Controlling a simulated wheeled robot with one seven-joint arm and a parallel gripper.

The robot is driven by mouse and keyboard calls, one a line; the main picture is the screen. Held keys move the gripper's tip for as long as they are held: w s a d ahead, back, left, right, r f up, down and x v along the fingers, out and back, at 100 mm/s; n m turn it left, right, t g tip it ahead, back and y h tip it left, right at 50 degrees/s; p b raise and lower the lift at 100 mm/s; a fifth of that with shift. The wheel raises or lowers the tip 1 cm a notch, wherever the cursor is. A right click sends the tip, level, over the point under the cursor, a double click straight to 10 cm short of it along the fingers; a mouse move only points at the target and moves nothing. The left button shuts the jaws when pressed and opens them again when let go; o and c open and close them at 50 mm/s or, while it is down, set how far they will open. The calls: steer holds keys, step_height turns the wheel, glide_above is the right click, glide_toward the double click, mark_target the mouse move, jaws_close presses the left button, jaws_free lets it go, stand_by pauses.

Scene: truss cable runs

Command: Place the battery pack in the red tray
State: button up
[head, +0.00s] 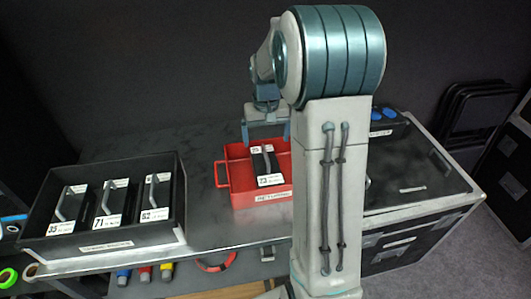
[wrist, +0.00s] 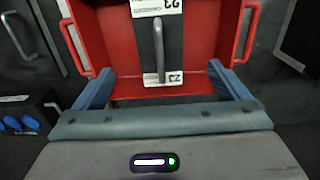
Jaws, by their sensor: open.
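In the head view my gripper (head: 267,130) is at the tray's far side, partly hidden by my arm.
A black bin (head: 118,243) at left holds several similar packs, labelled 35, 71 and 52. A black case (head: 420,218) stands at right, with a dark unit with blue tops (head: 384,118) behind it. Bare bench (head: 205,150) lies between bin and tray.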

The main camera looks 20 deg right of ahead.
steer(key=s+a+r+t, duration=0.1)
steer(key=s+a+r, duration=0.1)
steer(key=s, duration=0.5)
steer(key=s+a+r+n+t, duration=0.1)
steer(key=s+a+r, duration=0.1)
steer(key=s+a, duration=0.3)
steer(key=s+a+r+n+t, duration=0.1)
steer(key=s+a+r, duration=0.1)
steer(key=s, duration=0.8)
steer(key=shift+a+r, duration=0.3)
steer(key=shift+a, duration=0.4)
stand_by(2.7)
